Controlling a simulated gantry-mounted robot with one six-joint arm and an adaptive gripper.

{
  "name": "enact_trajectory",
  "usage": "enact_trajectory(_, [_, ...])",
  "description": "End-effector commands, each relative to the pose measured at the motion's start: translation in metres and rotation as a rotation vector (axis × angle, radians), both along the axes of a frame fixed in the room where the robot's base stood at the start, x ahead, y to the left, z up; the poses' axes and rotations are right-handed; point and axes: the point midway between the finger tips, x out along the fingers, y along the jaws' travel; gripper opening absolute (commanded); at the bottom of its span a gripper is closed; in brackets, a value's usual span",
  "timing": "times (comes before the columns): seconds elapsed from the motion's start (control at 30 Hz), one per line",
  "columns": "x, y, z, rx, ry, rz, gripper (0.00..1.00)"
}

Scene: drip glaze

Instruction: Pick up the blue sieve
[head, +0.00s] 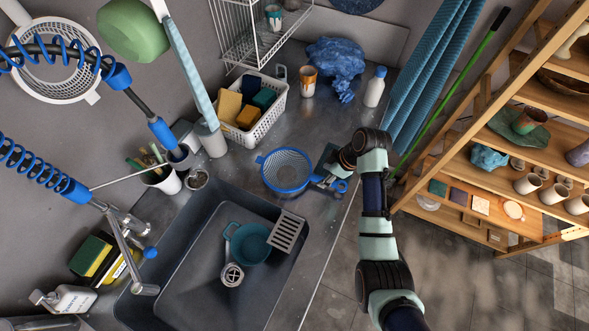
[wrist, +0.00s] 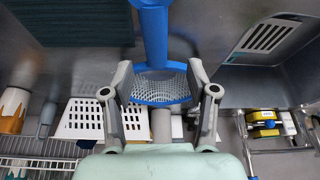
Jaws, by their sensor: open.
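The blue sieve (head: 287,170) lies on the metal counter beside the sink. It has a blue rim, a pale mesh bowl and a blue handle that points right, towards my arm. My gripper (head: 326,178) is at the handle side of the sieve, and its fingers partly hide the handle. In the wrist view the sieve's mesh (wrist: 160,88) shows between and beyond the two fingers, with the handle (wrist: 155,35) running up past the fingertips. My gripper (wrist: 159,66) is open, with a finger on each side of the sieve's handle line. I cannot tell whether it touches the sieve.
A white basket (head: 262,122) of sponges stands behind the sieve. A dark teal ribbed piece (wrist: 75,22) lies near the handle. A wooden shelf (head: 510,145) stands at the right.

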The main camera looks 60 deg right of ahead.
Motion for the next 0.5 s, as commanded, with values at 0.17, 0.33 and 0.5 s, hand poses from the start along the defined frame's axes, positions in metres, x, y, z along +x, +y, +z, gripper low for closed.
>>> enact_trajectory(0.17, [0.003, 0.0, -0.012, 0.001, 0.001, -0.001, 0.58])
enact_trajectory(0.33, [0.011, -0.001, -0.042, 0.002, 0.002, 0.001, 0.58])
enact_trajectory(0.5, [0.017, 0.0, -0.054, -0.001, 0.0, 0.0, 0.58])
